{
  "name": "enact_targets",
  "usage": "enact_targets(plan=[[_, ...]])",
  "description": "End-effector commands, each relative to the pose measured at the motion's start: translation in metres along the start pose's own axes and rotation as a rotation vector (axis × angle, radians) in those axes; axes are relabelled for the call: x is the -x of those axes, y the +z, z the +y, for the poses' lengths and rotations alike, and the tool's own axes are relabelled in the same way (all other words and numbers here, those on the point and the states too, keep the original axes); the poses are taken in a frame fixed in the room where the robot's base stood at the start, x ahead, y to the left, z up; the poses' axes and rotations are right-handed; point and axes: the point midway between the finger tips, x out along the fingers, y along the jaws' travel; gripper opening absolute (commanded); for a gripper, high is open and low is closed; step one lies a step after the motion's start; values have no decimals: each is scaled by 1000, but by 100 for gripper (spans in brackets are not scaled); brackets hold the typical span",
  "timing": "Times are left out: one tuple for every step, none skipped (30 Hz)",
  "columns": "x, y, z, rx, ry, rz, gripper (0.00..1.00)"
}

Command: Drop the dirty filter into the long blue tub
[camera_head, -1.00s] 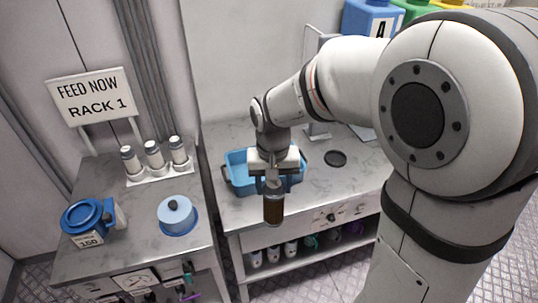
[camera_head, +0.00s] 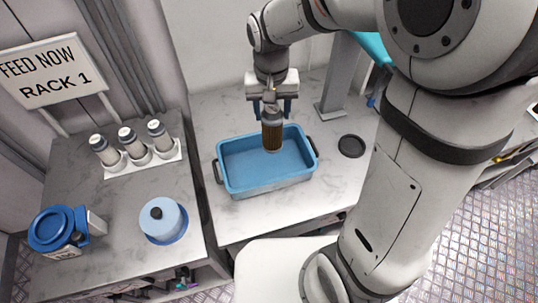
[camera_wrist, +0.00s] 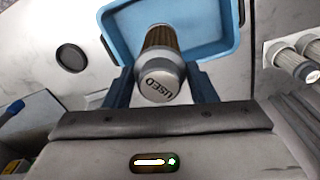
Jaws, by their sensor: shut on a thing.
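The dirty filter (camera_head: 272,133) is a brown pleated cylinder with a grey cap. The cap reads "USED" in the wrist view (camera_wrist: 160,80). My gripper (camera_head: 271,104) is shut on the filter at its cap and holds it upright, hanging down. The long blue tub (camera_head: 265,187) stands on the counter with dark handles at its ends and looks empty. In the head view the filter overlaps the back part of the tub's inside. In the wrist view the tub (camera_wrist: 113,22) lies beyond the filter. I cannot tell the exact height of the filter's lower end.
A black round disc (camera_head: 351,146) lies right of the tub. On the left counter are a white holder (camera_head: 146,165) with 3 grey-capped filters, a blue-lidded container (camera_head: 57,230) and a white round pot (camera_head: 163,219). A grey stand (camera_head: 337,85) rises behind the tub.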

Motion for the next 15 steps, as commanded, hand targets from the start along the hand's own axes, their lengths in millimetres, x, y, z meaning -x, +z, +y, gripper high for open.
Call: enact_targets(plan=[[-1,0,0,-1,0,0,13],[-2,0,0,-1,0,0,13],[-4,0,1,-2,0,0,13],[-5,0,1,-2,0,0,13],[-7,0,1,-2,0,0,13],[-10,0,0,-2,0,-1,13],[-13,0,0,-2,0,-1,13],[-16,0,0,-2,0,-1,13],[-21,0,0,-2,0,-1,13],[-24,0,0,-1,0,-1,13],[-28,0,0,-1,0,-1,13],[-33,0,0,-1,0,0,13],[-37,0,0,-1,0,0,13],[-40,0,-1,-1,0,0,13],[-45,0,-1,0,0,0,13]])
